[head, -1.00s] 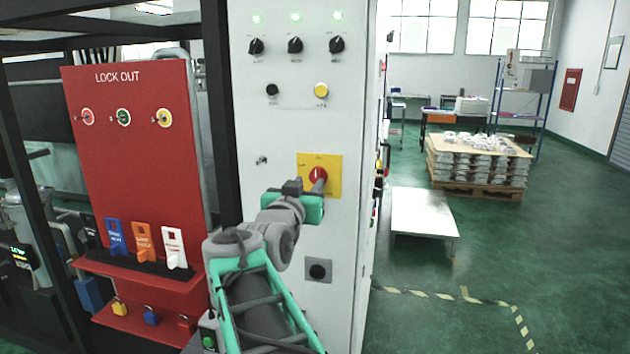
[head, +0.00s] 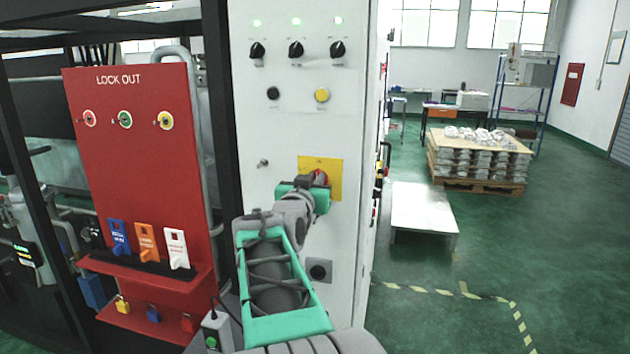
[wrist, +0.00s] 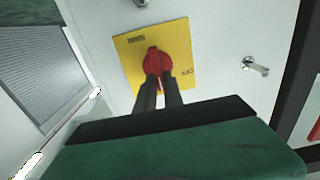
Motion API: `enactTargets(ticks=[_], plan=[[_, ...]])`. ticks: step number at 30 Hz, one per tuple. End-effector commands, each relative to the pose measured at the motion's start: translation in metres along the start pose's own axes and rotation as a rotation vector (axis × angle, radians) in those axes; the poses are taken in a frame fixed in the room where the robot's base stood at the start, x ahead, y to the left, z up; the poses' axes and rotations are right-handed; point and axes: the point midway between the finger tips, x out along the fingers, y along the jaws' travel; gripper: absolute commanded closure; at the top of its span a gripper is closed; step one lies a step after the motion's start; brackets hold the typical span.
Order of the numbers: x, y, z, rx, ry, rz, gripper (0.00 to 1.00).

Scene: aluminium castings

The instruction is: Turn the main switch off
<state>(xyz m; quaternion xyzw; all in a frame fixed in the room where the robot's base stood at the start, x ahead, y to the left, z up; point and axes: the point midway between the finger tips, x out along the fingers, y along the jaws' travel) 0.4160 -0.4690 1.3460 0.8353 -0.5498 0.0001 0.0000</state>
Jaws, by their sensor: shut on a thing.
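The main switch is a red rotary knob (head: 321,176) on a yellow plate (head: 335,183) on the white cabinet front. In the head view my gripper (head: 317,184) covers the knob's lower part. In the wrist view the red knob (wrist: 157,64) and the yellow plate (wrist: 178,50) show clearly. There my gripper's two dark fingers (wrist: 159,82) reach onto the knob and are shut on its grip. The wrist view is turned, so the plate's lettering appears upside down. The exact switch position is hard to read.
The white cabinet (head: 290,135) carries several black selectors, lit green lamps and a yellow button (head: 322,95). A red lockout board (head: 130,130) with tags and padlocks stands at left. A low white platform (head: 424,212) and a pallet of castings (head: 480,160) stand at right on open green floor.

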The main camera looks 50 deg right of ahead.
Motion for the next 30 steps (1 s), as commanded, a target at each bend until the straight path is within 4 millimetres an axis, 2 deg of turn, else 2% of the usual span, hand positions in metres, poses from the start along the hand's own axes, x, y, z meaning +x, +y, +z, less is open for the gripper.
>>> enactTargets(ticks=[3, 20, 30], plan=[[-0.0001, -0.0001, -0.0001, 0.0, 0.0, 0.0, 1.0], [-0.0002, -0.0004, 0.0007, -0.016, 0.0, 0.0, 1.0], [-0.0004, -0.0029, 0.0032, -0.174, 0.001, 0.0, 1.0]])
